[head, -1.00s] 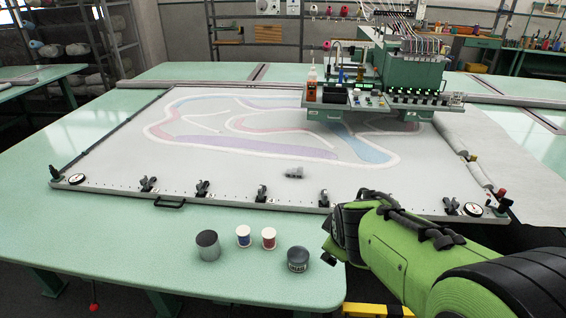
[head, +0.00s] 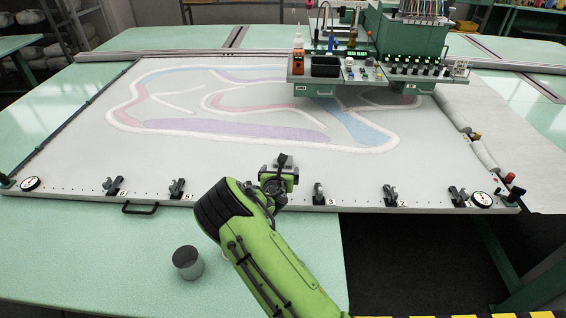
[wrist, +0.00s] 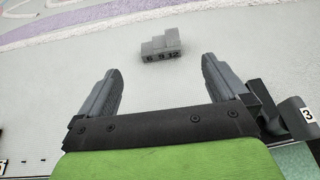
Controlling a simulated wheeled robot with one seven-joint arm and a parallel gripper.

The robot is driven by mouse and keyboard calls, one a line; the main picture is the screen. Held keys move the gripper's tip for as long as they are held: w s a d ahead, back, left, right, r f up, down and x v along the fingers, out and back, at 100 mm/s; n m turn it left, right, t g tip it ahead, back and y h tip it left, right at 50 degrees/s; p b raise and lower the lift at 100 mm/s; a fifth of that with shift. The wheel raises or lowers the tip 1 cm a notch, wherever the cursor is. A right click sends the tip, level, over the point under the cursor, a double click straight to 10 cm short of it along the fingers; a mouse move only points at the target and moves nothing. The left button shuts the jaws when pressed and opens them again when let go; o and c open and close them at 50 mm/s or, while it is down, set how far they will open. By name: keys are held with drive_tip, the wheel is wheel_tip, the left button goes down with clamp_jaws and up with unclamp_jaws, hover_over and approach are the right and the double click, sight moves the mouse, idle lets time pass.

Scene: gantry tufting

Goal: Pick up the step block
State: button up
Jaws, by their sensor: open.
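The step block is a small grey stepped piece marked 6, 9 and 12. In the wrist view the step block (wrist: 162,47) lies on the pale stretched cloth, just beyond the fingertips and roughly centred between them. My gripper (wrist: 160,68) is open and empty, its two dark fingers spread to either side. In the head view my gripper (head: 280,166) is over the front part of the cloth, and the block is hidden behind it.
The cloth frame (head: 150,200) has several black clamps along its front edge, one (head: 319,194) just right of my gripper. A grey metal cup (head: 187,263) stands on the green table (head: 80,250). The tufting machine (head: 400,75) stands over the back right.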

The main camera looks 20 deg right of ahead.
drive_tip(key=b+x, duration=0.1)
drive_tip(key=x, duration=0.9)
drive_tip(key=shift+a+f, duration=0.1)
drive_tip(key=shift+f, duration=0.1)
drive_tip(key=shift+r, duration=0.1)
drive_tip(key=c, duration=1.3)
